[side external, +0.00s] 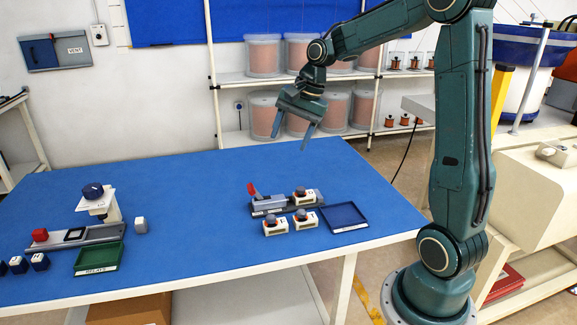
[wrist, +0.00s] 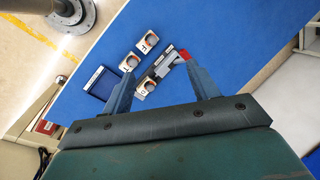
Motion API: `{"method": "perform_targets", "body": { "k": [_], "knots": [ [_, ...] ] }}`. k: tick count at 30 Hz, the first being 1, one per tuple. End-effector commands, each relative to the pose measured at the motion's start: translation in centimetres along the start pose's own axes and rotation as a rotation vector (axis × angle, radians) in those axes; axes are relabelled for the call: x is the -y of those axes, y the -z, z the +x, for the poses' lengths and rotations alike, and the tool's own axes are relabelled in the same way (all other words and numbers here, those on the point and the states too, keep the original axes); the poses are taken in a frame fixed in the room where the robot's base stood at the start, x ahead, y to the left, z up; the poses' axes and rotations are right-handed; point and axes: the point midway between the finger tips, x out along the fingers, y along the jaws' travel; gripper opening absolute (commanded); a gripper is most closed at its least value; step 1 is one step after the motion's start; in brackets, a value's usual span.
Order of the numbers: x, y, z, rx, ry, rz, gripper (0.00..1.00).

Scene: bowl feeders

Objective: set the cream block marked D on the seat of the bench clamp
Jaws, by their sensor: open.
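The cream block marked D (side external: 303,198), topped with a dark grey knob, appears at the right end of the bench clamp (side external: 268,205), which is grey with a red lever. From these views I cannot tell whether the block rests on the clamp's seat or beside it. In the wrist view the block (wrist: 145,87) lies near the left jaw tip, and the clamp (wrist: 168,66) shows between the jaws with its red lever near the right jaw. My gripper (side external: 293,138) is open and empty, high above the table's back part. It also shows in the wrist view (wrist: 157,72).
Two similar cream blocks (side external: 275,227) (side external: 305,219) stand in front of the clamp. A dark blue tray (side external: 343,228) lies to the right. At left are a grey fixture (side external: 105,231), a green tray (side external: 98,269) and several dark blue cubes (side external: 40,262). The table's middle is clear.

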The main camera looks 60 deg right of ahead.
Motion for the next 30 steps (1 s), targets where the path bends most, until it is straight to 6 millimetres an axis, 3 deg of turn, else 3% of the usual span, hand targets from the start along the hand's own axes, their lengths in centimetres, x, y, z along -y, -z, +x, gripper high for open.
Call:
{"method": "perform_targets", "body": {
  "k": [1,8,15,24,30],
  "knots": [
    [0.1,-1.7,-0.8,-0.013,0.003,-0.065,0.6],
    [-1.0,-7.8,-3.4,-0.067,0.002,-0.354,0.6],
    [-3.7,-13.3,-5.5,-0.121,0.002,-0.648,0.6],
    [-8.7,-18.4,-6.9,-0.189,0.004,-1.009,0.6],
    [-12.0,-20.3,-7.1,-0.23,0.005,-1.213,0.6]
  ]
}}
